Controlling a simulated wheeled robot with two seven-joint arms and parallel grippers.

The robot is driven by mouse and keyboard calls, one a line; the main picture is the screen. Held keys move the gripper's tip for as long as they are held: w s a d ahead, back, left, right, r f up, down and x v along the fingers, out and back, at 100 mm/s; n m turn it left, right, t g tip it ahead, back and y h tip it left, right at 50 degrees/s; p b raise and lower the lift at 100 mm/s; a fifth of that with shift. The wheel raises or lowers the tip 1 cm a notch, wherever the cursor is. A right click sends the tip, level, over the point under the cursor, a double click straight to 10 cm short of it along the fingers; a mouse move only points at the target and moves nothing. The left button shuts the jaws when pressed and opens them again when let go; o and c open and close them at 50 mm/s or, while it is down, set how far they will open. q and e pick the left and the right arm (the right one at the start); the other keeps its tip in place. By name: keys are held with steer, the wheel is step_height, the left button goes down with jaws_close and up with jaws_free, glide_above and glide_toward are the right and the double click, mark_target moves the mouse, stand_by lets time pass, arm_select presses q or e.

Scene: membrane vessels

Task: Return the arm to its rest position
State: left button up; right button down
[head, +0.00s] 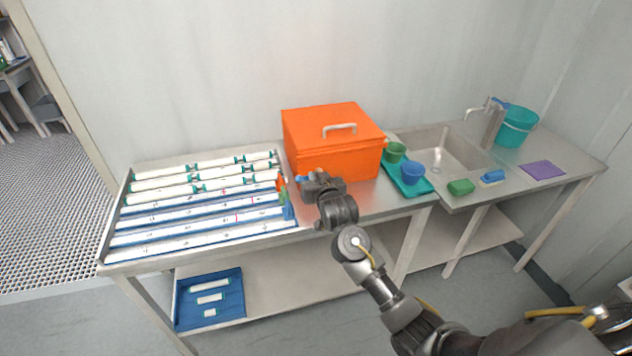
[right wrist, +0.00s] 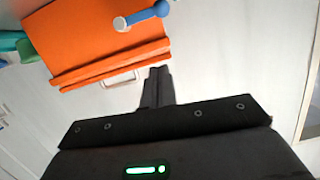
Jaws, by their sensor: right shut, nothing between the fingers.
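My right gripper (head: 308,184) is over the steel table, in front of the lower left part of the orange box (head: 335,140). Its fingers are together and hold nothing, as the right wrist view (right wrist: 158,85) shows. In that view the orange box (right wrist: 90,35) is upside down beyond the fingers, with a blue fitting with a white end (right wrist: 145,16) on it. A bit of blue shows beside the gripper in the head view. My right arm reaches in from the lower right. My left gripper is not in view.
A rack of white membrane vessels (head: 200,222) lies left of the gripper. To the right are a teal tray (head: 422,187) with a green cup (head: 394,152) and a blue cup (head: 413,172), a sink (head: 438,150) and a teal bucket (head: 516,126). A blue bin (head: 232,280) sits below.

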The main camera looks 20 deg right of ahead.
steer(key=shift+s+r, duration=0.1)
steer(key=shift+s, duration=0.35)
